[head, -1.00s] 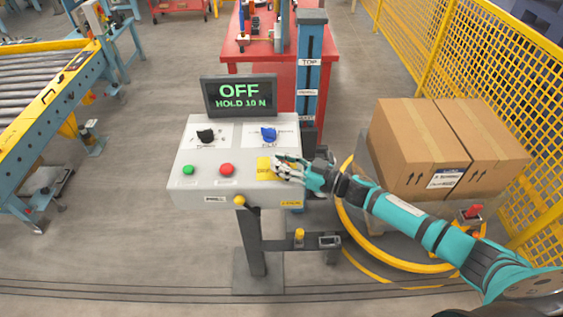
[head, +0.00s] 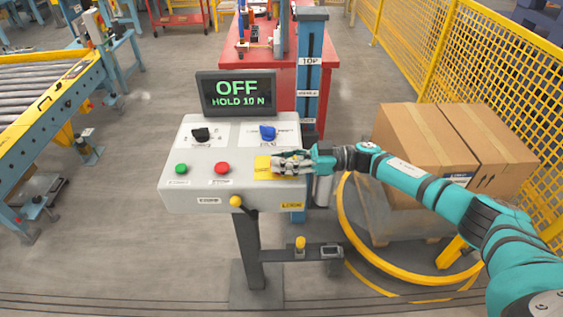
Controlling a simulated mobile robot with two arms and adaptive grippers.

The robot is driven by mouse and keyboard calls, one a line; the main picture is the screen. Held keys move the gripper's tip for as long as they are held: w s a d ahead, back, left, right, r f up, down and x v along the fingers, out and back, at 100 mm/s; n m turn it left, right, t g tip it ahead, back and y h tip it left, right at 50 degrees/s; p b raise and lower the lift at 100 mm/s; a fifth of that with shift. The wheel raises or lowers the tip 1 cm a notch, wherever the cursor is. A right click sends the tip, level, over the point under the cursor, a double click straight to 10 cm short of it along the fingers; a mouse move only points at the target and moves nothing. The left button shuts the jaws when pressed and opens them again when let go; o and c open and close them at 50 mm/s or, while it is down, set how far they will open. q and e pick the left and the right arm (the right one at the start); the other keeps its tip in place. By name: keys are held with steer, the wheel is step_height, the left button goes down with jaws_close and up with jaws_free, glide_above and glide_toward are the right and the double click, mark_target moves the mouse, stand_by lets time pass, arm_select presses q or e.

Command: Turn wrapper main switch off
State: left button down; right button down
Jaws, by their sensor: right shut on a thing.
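The wrapper control box (head: 190,195) stands on a dark post. Its display (head: 236,94) reads "OFF" and "HOLD 10 N" in green. The panel carries a black knob (head: 201,134), a blue knob (head: 267,132), a green button (head: 181,168), a red button (head: 222,168) and a yellow plate (head: 262,168) at the right. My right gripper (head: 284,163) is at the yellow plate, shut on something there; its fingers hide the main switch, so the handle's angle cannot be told. My left gripper is not in view.
Cartons (head: 425,145) stand on a pallet at the right, inside a yellow ring (head: 400,270) and beside a yellow mesh fence (head: 495,70). A roller conveyor (head: 45,90) is at the left. A red table (head: 265,75) stands behind.

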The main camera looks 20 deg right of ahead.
steer(key=c, duration=1.3)
jaws_free()
steer(key=shift+a, duration=0.1)
steer(key=v, duration=1.2)
